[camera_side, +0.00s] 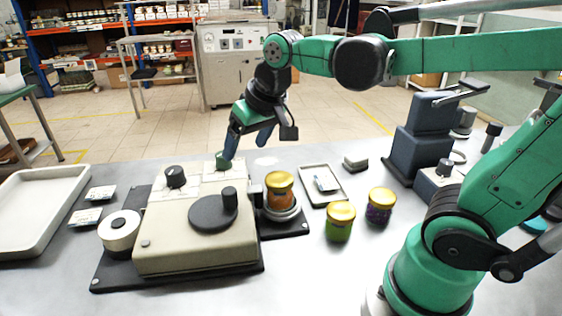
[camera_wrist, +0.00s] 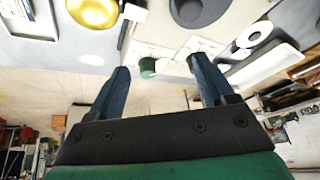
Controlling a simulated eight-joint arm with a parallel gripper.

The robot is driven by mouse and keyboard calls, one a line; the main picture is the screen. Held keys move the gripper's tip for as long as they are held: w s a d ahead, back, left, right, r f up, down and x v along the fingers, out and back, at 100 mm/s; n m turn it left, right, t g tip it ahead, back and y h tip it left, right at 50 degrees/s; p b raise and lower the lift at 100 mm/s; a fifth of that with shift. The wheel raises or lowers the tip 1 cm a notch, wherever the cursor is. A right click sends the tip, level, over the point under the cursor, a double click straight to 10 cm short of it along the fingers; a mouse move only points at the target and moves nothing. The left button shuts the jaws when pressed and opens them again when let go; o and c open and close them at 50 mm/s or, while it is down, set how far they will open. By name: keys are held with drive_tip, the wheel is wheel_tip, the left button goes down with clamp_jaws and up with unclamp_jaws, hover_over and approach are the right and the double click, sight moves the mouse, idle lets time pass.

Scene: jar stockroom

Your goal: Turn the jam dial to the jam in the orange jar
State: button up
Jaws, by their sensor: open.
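A beige machine (camera_side: 195,243) stands on the table with a green knob (camera_side: 223,161), a black knob (camera_side: 175,177) and a large dark disc with a handle (camera_side: 213,210). I cannot read which knob is the jam dial. The orange jar (camera_side: 280,188) with a gold lid sits on a round stand at the machine's right side. My gripper (camera_side: 248,147) is open and empty, above the machine's back edge near the green knob. In the wrist view the green knob (camera_wrist: 148,68) shows between my gripper's fingers (camera_wrist: 160,75), beyond the tips.
A green jar (camera_side: 340,222) and a purple jar (camera_side: 381,205) stand right of the machine. A small tray (camera_side: 336,197) lies behind them. A dark blue device (camera_side: 420,150) stands at back right.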

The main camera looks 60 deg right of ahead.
drive_tip(key=w+d+m+g, duration=0.2)
drive_tip(key=w, duration=0.5)
drive_tip(key=m+g, duration=0.3)
hover_over(223, 160)
drive_tip(key=w+d, duration=0.1)
wheel_tip(223, 160, down, 4)
drive_tip(key=shift+r, duration=0.2)
drive_tip(key=shift+w+d+f+m, duration=0.2)
drive_tip(key=shift+f+m, duration=0.1)
drive_tip(key=shift+f, duration=2.75)
clamp_jaws()
